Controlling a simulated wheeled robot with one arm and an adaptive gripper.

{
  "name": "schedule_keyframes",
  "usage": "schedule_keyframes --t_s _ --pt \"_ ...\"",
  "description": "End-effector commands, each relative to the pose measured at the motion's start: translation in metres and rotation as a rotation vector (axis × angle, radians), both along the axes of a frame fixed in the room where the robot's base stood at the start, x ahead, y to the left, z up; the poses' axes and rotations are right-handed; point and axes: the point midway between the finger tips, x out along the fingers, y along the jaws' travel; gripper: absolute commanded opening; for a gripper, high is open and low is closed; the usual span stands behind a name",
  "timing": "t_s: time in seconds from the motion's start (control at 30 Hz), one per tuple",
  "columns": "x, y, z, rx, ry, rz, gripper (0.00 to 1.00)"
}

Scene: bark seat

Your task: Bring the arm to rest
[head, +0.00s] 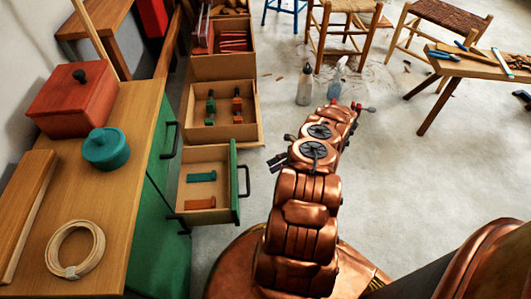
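My copper-coloured arm stretches from the bottom middle up toward the centre of the head view, over the bare floor. It carries two round dark discs near its far part. Dark finger-like parts, which look like my gripper (277,161), stick out at the arm's left side, to the right of the open drawer. They are small and partly hidden by the arm, so I cannot tell whether they are open or shut. I see nothing clearly held.
Left is a green cabinet (158,215) with a wooden top bearing a red box (75,100), teal pot (106,150) and coiled ring (52,253). A green-fronted drawer (234,185) stands open. Two bottles (305,85) stand ahead. A tool bench (470,68) is right.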

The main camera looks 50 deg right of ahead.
Motion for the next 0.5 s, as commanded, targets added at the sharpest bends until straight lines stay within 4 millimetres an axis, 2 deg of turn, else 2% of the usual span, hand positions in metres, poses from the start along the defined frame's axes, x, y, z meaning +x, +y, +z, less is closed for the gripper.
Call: schedule_keyframes --t_s 0.33,0.43,0.5 --pt "0.002 0.001 0.006 -0.005 -0.008 0.007 0.39" --pt "0.01 0.004 0.023 -0.024 -0.037 0.033 0.39" --pt "0.02 0.008 0.043 -0.049 -0.074 0.063 0.39"
